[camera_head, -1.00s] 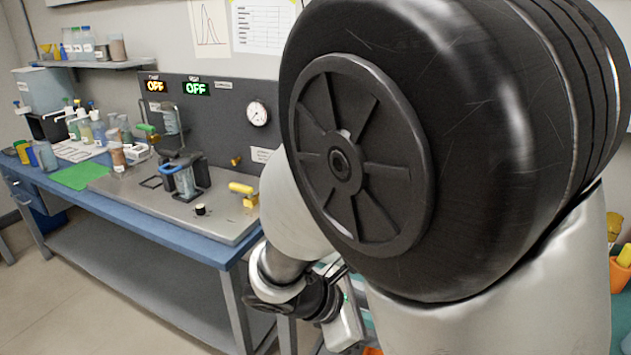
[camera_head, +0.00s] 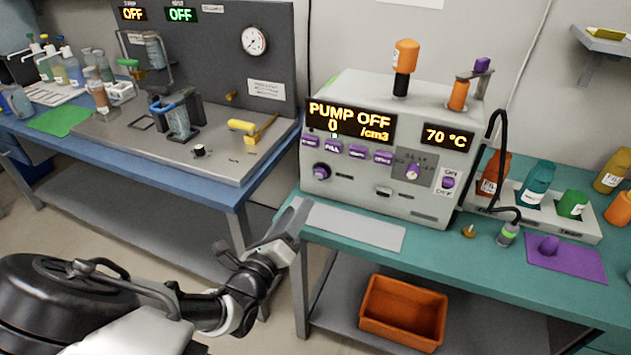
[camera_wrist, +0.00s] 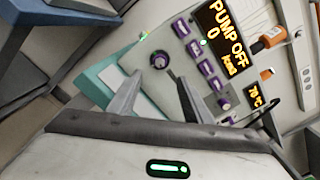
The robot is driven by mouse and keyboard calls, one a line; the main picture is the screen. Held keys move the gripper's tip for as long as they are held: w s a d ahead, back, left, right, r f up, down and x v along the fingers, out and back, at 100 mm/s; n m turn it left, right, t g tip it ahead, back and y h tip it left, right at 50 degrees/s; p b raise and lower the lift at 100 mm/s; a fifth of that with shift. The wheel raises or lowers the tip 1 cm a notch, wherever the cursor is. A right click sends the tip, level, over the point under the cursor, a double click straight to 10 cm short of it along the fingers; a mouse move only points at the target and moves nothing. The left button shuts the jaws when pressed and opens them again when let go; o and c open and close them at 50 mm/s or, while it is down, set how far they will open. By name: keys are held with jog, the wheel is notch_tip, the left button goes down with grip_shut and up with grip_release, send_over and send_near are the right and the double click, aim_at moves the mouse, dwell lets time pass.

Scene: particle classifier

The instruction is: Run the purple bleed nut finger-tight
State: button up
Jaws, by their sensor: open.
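The instrument (camera_head: 375,205) on the teal bench bears several purple parts, and I cannot tell which is the bleed nut. A dark purple knob (camera_head: 321,171) is at its lower left front; it also shows ahead of my fingers in the wrist view (camera_wrist: 159,61). A pale-tipped purple knob (camera_head: 412,171) sits on a grey square panel, and another purple knob (camera_head: 447,182) is at the right.
A grey-white strip (camera_head: 355,226) lies bare before the instrument. A black hose (camera_head: 496,150), a small brass part (camera_head: 468,231) and a green-banded fitting (camera_head: 507,234) are at its right. An orange bin (camera_head: 400,313) is below. A blue bench (camera_head: 215,185) stands left.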

aim_at(317, 178)
jog(key=b+x, duration=0.1)
jog(key=x, duration=1.1)
jog(key=shift+b, duration=0.3)
jog(key=c, duration=1.1)
